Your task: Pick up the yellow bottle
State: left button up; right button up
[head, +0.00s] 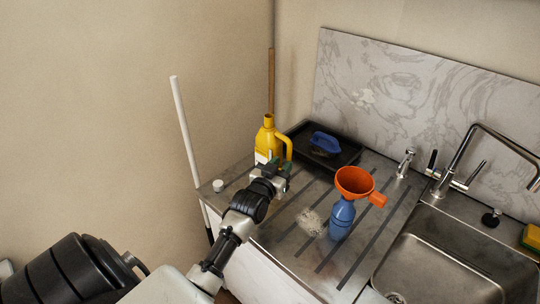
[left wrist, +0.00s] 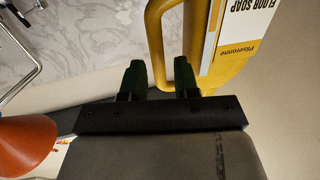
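The yellow bottle (head: 269,137) stands upright at the counter's back left corner, with its handle on the right side. In the left wrist view its yellow handle (left wrist: 155,35) and white "FLOOR SOAP" label (left wrist: 255,28) show close up. My left gripper (head: 275,170) is just in front of the bottle and hides part of its lower body. In the left wrist view the left gripper (left wrist: 162,75) has its two fingers apart, with part of the handle showing between them. I cannot tell whether they touch it. My right gripper is not in view.
A blue bottle (head: 342,217) with an orange funnel (head: 355,181) stands right of my left arm. A black tray (head: 346,157) holding a blue brush (head: 325,142) sits behind. A sink (head: 450,262) is at right. A white pole (head: 184,130) leans left of the counter.

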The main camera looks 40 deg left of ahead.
aim_at(288, 157)
pick_arm(q)
jog(key=shift+w+a, duration=0.1)
jog(key=shift+w, duration=0.4)
jog(key=w, duration=0.1)
jog(key=w+p, duration=0.1)
jog(key=w, duration=0.2)
jog(key=shift+w+a+r+p, duration=0.2)
jog(key=shift+w+r+p, duration=0.05)
jog(key=shift+r+p, duration=0.15)
jog(key=shift+w+f, duration=0.15)
jog(key=shift+w, duration=0.3)
jog(key=shift+s, duration=0.1)
grip_shut()
